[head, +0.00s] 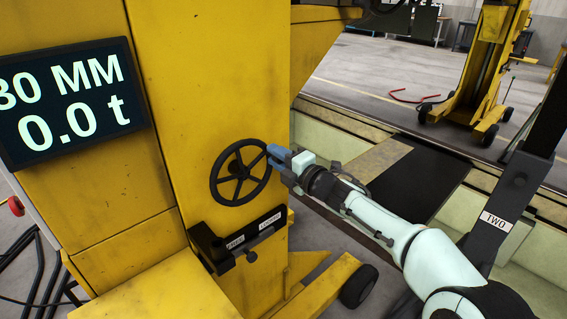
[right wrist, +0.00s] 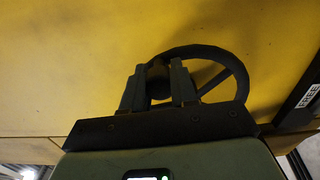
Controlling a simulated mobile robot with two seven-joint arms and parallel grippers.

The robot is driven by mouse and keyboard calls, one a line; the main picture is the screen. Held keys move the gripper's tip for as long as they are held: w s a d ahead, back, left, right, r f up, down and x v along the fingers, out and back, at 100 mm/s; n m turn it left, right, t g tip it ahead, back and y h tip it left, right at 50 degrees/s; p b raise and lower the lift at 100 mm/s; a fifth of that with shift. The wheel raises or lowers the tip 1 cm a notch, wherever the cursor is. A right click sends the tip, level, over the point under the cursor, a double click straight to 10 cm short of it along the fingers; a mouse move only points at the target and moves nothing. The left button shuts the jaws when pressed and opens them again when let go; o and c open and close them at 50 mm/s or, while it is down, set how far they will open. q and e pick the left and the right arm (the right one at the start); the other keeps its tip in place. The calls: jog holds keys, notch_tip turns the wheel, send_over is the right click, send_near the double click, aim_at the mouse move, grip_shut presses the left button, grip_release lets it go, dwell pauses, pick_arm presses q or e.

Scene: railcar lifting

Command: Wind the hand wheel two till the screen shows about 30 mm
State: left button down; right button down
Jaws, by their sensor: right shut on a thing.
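The hand wheel (head: 240,186), dark with several spokes, is on the side of the yellow lifting column (head: 220,90). My right gripper (head: 277,155) is shut on the wheel at the upper right of its rim. The screen (head: 70,100) shows "0.0 t" below an MM line. That line ends in "0 MM"; its first digit is cut by the picture edge and looks like 3 or 8. My left gripper is not in view.
A dark lever bracket (head: 215,247) with small label plates juts out below the wheel. A dark post (head: 515,190) labelled "TWO" stands at the right. A wheeled yellow foot (head: 325,285) and a pit edge (head: 345,120) lie near. Another yellow jack (head: 480,80) stands farther back.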

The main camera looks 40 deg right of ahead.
jog(key=shift+a+n, duration=0.3)
jog(key=shift+a, duration=0.05)
jog(key=shift+f, duration=0.1)
jog(key=c, duration=0.9)
grip_release()
jog(key=shift+a, duration=0.1)
jog(key=shift+c, duration=0.2)
jog(key=shift+o, duration=0.3)
jog(key=shift+s, duration=0.1)
jog(key=shift+s+d+r, duration=0.2)
jog(key=shift+s, duration=0.1)
jog(key=s, duration=1.2)
jog(key=shift+s+d, duration=0.25)
jog(key=shift+d, duration=0.15)
